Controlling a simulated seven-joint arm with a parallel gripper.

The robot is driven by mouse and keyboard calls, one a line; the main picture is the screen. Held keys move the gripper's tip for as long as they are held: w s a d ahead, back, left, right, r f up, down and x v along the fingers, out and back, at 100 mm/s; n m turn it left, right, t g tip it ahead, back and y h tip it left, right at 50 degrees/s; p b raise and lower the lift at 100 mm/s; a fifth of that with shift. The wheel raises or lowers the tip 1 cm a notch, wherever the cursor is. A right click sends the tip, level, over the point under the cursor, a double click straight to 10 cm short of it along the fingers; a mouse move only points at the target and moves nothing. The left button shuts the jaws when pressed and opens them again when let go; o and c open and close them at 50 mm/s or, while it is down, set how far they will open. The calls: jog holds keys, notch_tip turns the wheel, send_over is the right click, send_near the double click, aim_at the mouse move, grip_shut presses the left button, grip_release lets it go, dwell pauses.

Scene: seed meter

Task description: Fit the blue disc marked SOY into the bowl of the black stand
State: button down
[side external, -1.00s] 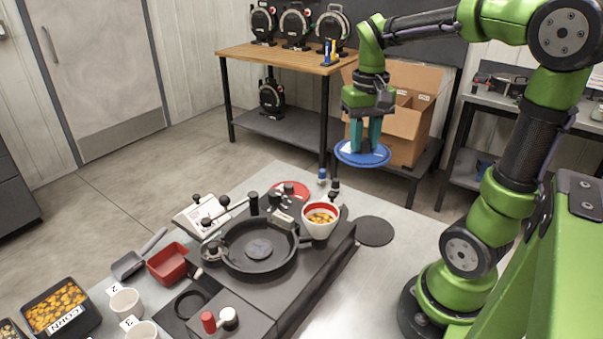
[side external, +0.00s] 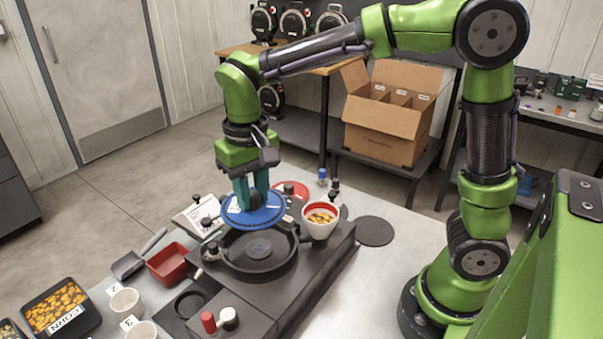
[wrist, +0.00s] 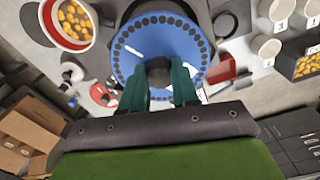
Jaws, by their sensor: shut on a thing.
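The blue disc (side external: 262,214) is held roughly flat by my gripper (side external: 250,200), whose teal fingers are shut on its central dark knob. In the wrist view the disc (wrist: 160,32) shows a ring of small holes around its edge; no SOY marking is readable. The black stand (side external: 328,247) carries a round black bowl (side external: 258,252) with a grey centre plate. The disc is above and behind the bowl in the side view, apart from it, and hides part of the bowl's back side. My gripper (wrist: 160,88) also shows in the wrist view.
A white cup with a red rim (side external: 320,219) holds yellow seeds at the bowl's right. A red tray (side external: 172,265), a scoop (side external: 130,264) and white cups (side external: 125,302) lie left. A dark round mat (side external: 374,231) lies right.

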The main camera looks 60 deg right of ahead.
aim_at(255, 210)
jog(key=shift+f, duration=3.95)
jog(key=shift+f, duration=0.4)
jog(key=shift+f, duration=0.25)
jog(key=shift+f, duration=0.6)
jog(key=c, duration=0.5)
grip_release()
jog(key=shift+r, duration=0.15)
jog(key=shift+r, duration=2.9)
